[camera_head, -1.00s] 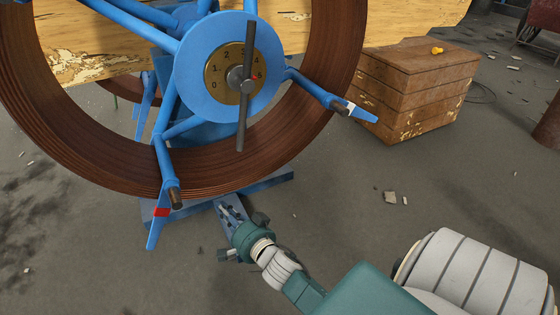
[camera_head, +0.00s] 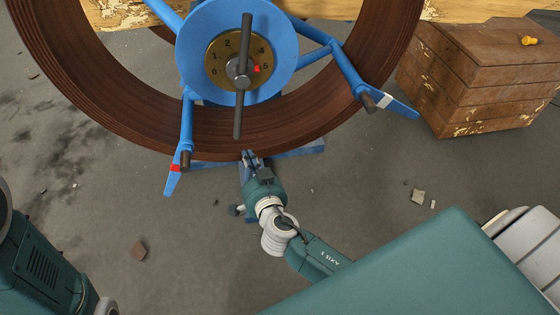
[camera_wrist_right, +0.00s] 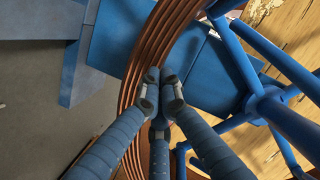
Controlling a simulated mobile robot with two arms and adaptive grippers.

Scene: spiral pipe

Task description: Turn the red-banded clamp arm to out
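The red-banded clamp arm (camera_head: 175,168) is a blue bar with a red band and a dark knob, at the lower left of the blue reel. It points downward, with its tip past the outer edge of the brown coil (camera_head: 100,110). My right gripper (camera_head: 249,157) is right of the red band, at the coil's lower edge and apart from the clamp arm. In the right wrist view its fingertips (camera_wrist_right: 160,78) are close together with nothing seen between them, in front of the coil (camera_wrist_right: 150,55). My left gripper is out of view.
A dial with numbers and a dark crank bar (camera_head: 243,75) is at the hub. A white-banded clamp arm (camera_head: 388,101) is at the right. A wooden crate (camera_head: 475,85) stands at the right on the floor. Small debris (camera_head: 418,196) lies on open floor.

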